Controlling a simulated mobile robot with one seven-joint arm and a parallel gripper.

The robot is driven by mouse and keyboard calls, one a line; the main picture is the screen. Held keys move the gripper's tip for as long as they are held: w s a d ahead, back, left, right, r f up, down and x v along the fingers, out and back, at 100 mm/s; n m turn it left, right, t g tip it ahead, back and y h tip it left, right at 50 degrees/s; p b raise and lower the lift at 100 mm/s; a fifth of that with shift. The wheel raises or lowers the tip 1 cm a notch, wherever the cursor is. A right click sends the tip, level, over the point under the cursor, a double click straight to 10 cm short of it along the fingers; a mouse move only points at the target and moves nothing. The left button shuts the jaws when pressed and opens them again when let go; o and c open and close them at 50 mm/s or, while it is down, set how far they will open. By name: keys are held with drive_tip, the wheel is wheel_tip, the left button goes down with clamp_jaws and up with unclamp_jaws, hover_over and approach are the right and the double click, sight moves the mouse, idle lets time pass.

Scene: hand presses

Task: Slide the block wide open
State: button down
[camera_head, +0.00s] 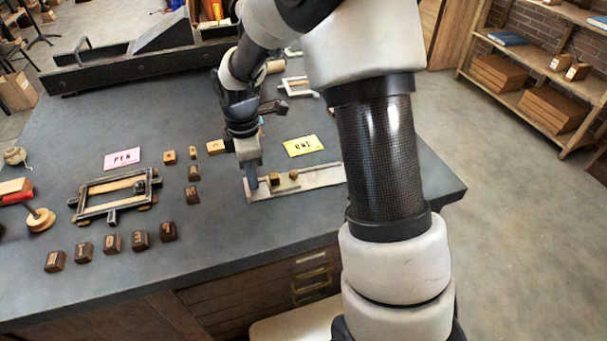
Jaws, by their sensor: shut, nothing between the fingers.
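A long, pale, shallow tray (315,178) lies on the dark worktop near the middle. Small brass-coloured pieces (293,175) sit in it, right of my gripper; which of them slides is hard to tell. My gripper (252,184) points down at the tray's left end, its fingers shut with nothing between them. Whether the fingertips touch the tray cannot be told. My arm hides the tray's right end. A dark rectangular frame (85,206) with a wooden bar and a black knob lies to the left on the worktop.
Dark wooden letter blocks (112,243) stand in a row at front left, with smaller ones (192,195) left of my gripper. A pink card (122,159) and a yellow card (303,146) lie behind. A black press bed (140,66) runs along the back.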

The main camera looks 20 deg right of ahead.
drive_tip(key=shift+w+a, duration=0.1)
drive_tip(key=shift+a, duration=2.45)
drive_tip(key=c, duration=2.5)
unclamp_jaws()
drive_tip(key=o, duration=0.9)
drive_tip(key=shift+d+r+p, duration=0.1)
drive_tip(key=shift+r+p, duration=2.7)
drive_tip(key=shift+r, duration=0.75)
